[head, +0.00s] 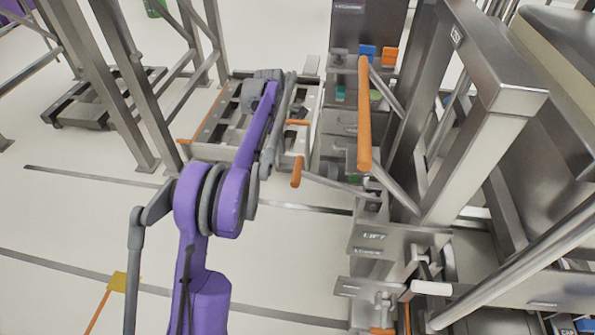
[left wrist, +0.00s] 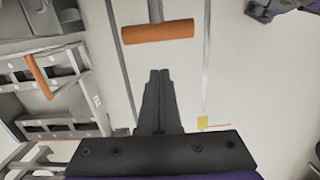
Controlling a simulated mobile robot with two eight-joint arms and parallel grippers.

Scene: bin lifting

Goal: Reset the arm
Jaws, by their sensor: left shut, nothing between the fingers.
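My left arm (head: 229,196), purple with grey joints, rises from the bottom of the head view and folds over beside the metal frame. My left gripper shows clearly in the left wrist view (left wrist: 160,75), with its dark fingers together and nothing between them. In the head view it is mostly hidden behind my arm links. An orange handle (left wrist: 158,31) on a grey bar lies beyond the fingertips, apart from them. It also shows in the head view (head: 297,171), just right of my forearm. My right gripper is not in view.
A low metal frame (head: 212,130) with orange handles stands behind my arm. The lift machine (head: 372,238) with a long orange handle (head: 364,115) fills the right side. Grey posts (head: 128,85) stand at upper left. The pale floor at lower left is mostly clear, with a yellow patch (head: 118,282).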

